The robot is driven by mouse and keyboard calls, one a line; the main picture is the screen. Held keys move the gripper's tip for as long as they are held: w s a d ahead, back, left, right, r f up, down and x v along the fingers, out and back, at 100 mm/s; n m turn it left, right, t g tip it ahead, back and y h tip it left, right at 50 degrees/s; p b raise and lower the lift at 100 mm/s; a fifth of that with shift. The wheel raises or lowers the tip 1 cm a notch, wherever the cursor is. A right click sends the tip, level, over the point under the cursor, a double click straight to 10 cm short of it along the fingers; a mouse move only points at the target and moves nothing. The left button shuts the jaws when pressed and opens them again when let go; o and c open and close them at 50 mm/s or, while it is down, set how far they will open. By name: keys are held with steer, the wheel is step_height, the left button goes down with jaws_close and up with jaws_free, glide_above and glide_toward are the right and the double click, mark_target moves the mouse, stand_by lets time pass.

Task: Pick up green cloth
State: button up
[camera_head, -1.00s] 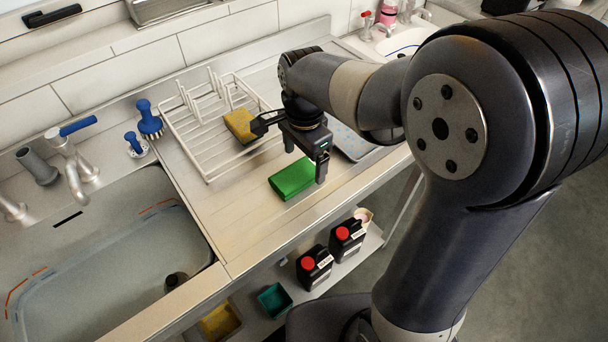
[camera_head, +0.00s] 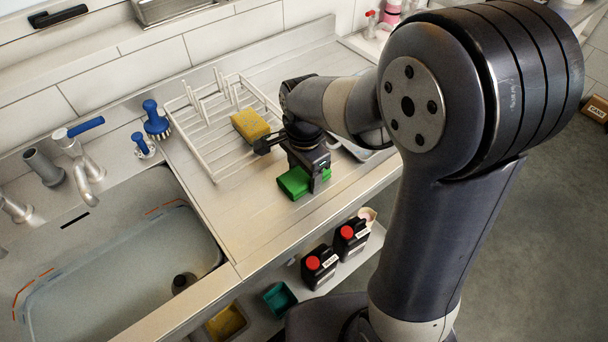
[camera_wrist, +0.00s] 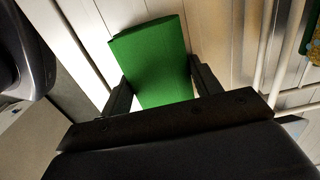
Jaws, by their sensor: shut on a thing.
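The green cloth (camera_head: 294,182) is a folded, flat rectangular pad on the steel drainboard, in front of the dish rack. My gripper (camera_head: 305,180) is directly over it, pointing down, and hides part of its right side. In the wrist view the cloth (camera_wrist: 152,62) lies between the two fingers (camera_wrist: 157,88), one at each long side. The gripper is shut on the cloth. The cloth appears to be at the drainboard's surface; I cannot tell whether it is lifted.
A yellow sponge (camera_head: 250,125) sits in the white wire dish rack (camera_head: 205,135) just behind the gripper. A sink basin (camera_head: 110,265) is at left. Black bottles with red caps (camera_head: 318,268) are on the shelf below. The drainboard (camera_head: 235,215) is clear in front.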

steer(key=c, duration=0.3)
steer(key=shift+c, duration=0.2)
step_height(320, 180, up, 10)
stand_by(0.3)
